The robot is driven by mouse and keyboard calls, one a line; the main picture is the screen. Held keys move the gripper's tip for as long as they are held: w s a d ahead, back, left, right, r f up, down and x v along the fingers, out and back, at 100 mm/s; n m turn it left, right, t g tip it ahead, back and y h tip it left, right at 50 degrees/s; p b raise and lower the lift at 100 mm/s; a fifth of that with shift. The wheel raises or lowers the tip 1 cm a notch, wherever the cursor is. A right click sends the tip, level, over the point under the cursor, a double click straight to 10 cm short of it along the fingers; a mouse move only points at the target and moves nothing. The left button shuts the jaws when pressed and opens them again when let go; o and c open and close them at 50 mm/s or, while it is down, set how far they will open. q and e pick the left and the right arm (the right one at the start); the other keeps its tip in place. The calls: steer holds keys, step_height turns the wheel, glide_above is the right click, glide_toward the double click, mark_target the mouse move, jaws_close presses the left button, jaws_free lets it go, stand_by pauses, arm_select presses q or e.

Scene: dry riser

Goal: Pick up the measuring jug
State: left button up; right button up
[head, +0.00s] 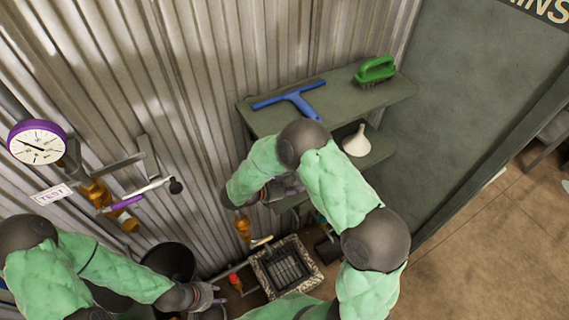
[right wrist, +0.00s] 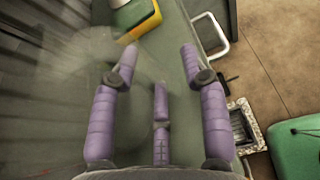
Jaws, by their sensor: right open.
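I cannot make out the measuring jug for certain in either view. A faint, clear, rounded blur (right wrist: 145,65) shows around the right fingertips in the right wrist view; I cannot tell whether it is the jug. My right gripper (right wrist: 160,52) is open, with its purple fingers spread over a grey-green shelf surface. In the head view the right gripper (head: 283,188) is at the lower shelf, partly hidden by my own arm. My left gripper (head: 207,297) is low at the bottom, beside a black bucket (head: 170,262); its finger opening is unclear.
The upper shelf (head: 345,106) holds a blue squeegee (head: 292,98) and a green brush (head: 375,70). A white funnel (head: 356,141) stands on the lower shelf (head: 378,151). A gauge (head: 37,142) and pipework are on the left wall. A framed floor drain (head: 286,267) lies below. Open floor is at right.

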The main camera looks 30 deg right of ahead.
steer(key=shift+d, duration=0.1)
jaws_close()
steer(key=shift+s, duration=0.1)
stand_by(0.4)
